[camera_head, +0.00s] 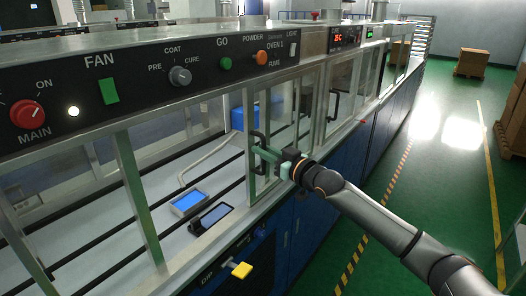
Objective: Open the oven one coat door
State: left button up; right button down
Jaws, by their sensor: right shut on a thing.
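The oven one coat door (272,102) is a glass panel in a metal frame, in the middle of the head view. It looks closed, though the arm and frame hide part of its edge. Its black upright handle (253,150) is on the front. My right gripper (264,153) comes in from the lower right and is shut on this handle, with its greenish fingers around it. My left gripper is not in view.
The control panel (137,80) above has a red main knob, a green fan switch and an oven 1 label. Another black handle (335,104) is farther right. A blue tray (188,202) and a dark device (211,218) lie inside. Open green floor is at right.

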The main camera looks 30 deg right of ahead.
jog(key=c, duration=0.8)
grip_release()
jog(key=shift+a, duration=0.1)
jog(key=shift+c, duration=0.2)
jog(key=s+d+b, duration=0.1)
jog(key=s+d, duration=0.1)
jog(key=s, duration=1)
jog(key=shift+s, duration=0.15)
